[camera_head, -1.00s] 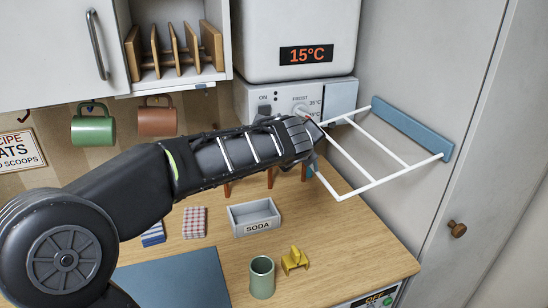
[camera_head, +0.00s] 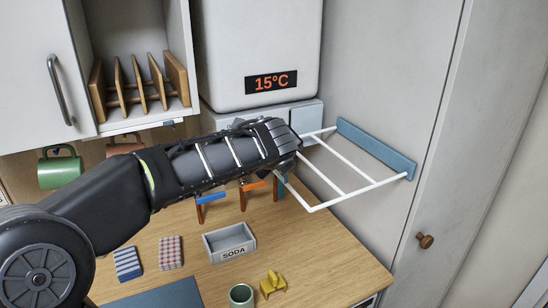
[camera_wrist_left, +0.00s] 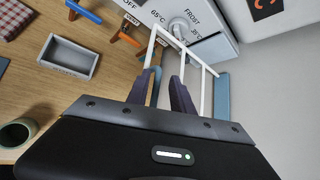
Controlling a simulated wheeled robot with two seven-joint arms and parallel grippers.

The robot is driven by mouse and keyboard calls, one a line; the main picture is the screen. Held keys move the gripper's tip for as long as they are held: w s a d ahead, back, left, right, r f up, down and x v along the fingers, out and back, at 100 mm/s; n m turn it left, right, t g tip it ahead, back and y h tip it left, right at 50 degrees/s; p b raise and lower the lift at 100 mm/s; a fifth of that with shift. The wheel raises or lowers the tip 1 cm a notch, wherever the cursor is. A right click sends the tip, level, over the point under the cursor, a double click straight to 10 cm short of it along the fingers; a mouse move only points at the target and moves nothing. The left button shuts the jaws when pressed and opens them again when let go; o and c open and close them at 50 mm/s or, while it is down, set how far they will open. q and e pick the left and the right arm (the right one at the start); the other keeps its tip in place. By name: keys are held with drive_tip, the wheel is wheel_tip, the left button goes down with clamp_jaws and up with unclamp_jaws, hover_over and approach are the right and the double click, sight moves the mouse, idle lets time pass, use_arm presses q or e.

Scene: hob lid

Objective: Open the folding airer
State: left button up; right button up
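The folding airer is a white wire frame (camera_head: 340,190) on a blue wall bracket (camera_head: 377,149) at the right. The frame stands out from the wall above the counter. My left gripper (camera_head: 297,150) is at the frame's left end and hides part of its outer side in the head view. In the left wrist view the two dark fingers (camera_wrist_left: 162,80) are apart, with the white frame (camera_wrist_left: 181,45) right in front of them. I cannot tell whether a finger touches a bar. My right gripper is not in view.
A grey appliance with a 15°C display (camera_head: 271,82) and a control panel (camera_wrist_left: 208,32) are behind the airer. The wooden counter (camera_head: 335,250) below holds a SODA tray (camera_head: 230,242), a green cup (camera_head: 241,295), a yellow object (camera_head: 272,284) and cloths (camera_head: 171,252). A cupboard knob (camera_head: 425,241) is at right.

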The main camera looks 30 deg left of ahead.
use_arm(q)
drive_tip(key=shift+o, duration=0.6)
drive_tip(key=shift+w+d, duration=0.1)
drive_tip(key=shift+w, duration=0.05)
drive_tip(key=shift+f, duration=0.1)
drive_tip(key=shift+s+r, duration=0.3)
drive_tip(key=shift+s, duration=0.15)
drive_tip(key=b+v, duration=0.1)
drive_tip(key=v, duration=0.6)
drive_tip(key=shift+b, duration=0.35)
drive_tip(key=shift+w+d, duration=0.1)
drive_tip(key=shift+f, duration=0.1)
